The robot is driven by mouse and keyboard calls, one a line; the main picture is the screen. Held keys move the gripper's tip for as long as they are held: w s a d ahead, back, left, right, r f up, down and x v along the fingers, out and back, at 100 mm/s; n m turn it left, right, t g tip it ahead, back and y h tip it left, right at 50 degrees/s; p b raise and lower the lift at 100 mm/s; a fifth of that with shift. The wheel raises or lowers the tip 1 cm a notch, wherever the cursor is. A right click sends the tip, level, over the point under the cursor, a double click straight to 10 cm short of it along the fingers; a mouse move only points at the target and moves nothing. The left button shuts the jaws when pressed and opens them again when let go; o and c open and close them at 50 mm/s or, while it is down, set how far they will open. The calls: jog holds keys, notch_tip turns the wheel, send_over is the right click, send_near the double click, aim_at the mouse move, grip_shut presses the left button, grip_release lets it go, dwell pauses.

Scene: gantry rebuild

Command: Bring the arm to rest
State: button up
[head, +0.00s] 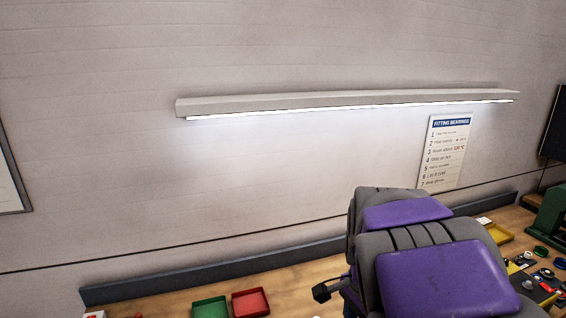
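My arm (440,275), in grey with purple panels, fills the lower right of the head view and rises in front of the bench. A small dark part (322,292) sticks out at its left side; I cannot tell what it is. I cannot make out my gripper's fingers in this view. The arm hides part of the bench and the lower wall behind it.
A wooden bench (150,300) runs along the wall. It bears a green tray (210,307), a red tray (250,302), a yellow tray (498,234) and several small parts at right. A lamp (345,103) and a "Fitting bearings" sheet (446,155) are on the wall.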

jog(key=s+f+n+b, duration=0.1)
jog(key=s+f+n, duration=0.2)
jog(key=s, duration=0.5)
jog(key=s+a+f+n+b, duration=0.1)
jog(key=s+f+n+b, duration=0.1)
jog(key=s+n, duration=0.4)
jog(key=s+f+n+g+b, duration=0.1)
jog(key=s+f+n, duration=0.3)
jog(key=s, duration=0.5)
jog(key=shift+s+a+b, duration=0.15)
jog(key=shift+s+b, duration=0.25)
jog(key=shift+b, duration=0.05)
